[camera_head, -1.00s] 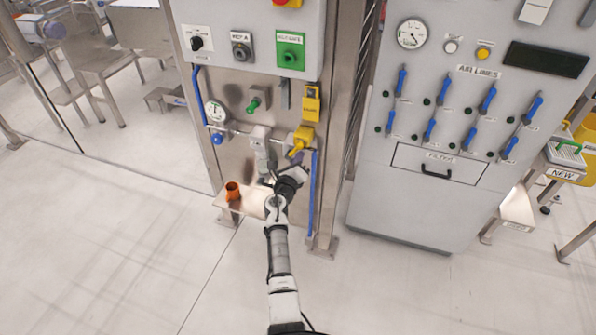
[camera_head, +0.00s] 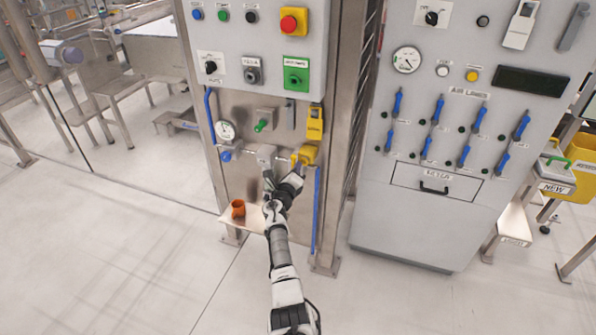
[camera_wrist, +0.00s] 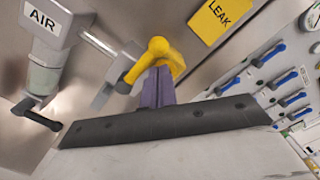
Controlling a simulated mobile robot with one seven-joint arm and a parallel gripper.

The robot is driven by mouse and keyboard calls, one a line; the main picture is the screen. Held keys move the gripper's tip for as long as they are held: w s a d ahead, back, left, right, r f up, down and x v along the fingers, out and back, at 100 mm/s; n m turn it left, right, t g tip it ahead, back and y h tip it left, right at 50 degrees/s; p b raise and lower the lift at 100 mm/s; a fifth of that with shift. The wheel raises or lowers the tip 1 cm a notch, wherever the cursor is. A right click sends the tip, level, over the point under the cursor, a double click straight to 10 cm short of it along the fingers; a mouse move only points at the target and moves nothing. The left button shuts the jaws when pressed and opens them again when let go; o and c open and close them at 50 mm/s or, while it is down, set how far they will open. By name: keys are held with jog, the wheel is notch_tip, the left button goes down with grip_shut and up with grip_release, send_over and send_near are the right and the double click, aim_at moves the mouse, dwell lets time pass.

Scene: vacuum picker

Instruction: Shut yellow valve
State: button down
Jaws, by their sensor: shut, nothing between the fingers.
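The yellow valve (camera_head: 307,154) sits at the right end of the horizontal pipe on the steel panel. In the wrist view its yellow handle (camera_wrist: 158,54) bends across the middle, beside a grey pipe fitting. My gripper (camera_wrist: 154,84) shows there as purple fingers, shut and empty, right at the handle; I cannot tell whether they touch it. In the head view my gripper (camera_head: 296,172) is just below the valve, and my wrist hides part of the area under it.
A grey AIR unit (camera_wrist: 48,38) hangs left of the valve. A yellow LEAK tag (camera_wrist: 218,18) is on the panel, upper right. An orange cup (camera_head: 238,208) stands on a small shelf (camera_head: 252,221) below. A cabinet with blue levers (camera_head: 430,133) stands to the right.

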jog(key=shift+a, duration=0.15)
dwell(0.5)
jog(key=shift+s+d, duration=0.2)
jog(key=shift+d, duration=0.2)
jog(key=s+p, duration=0.3)
jog(key=s, duration=0.8)
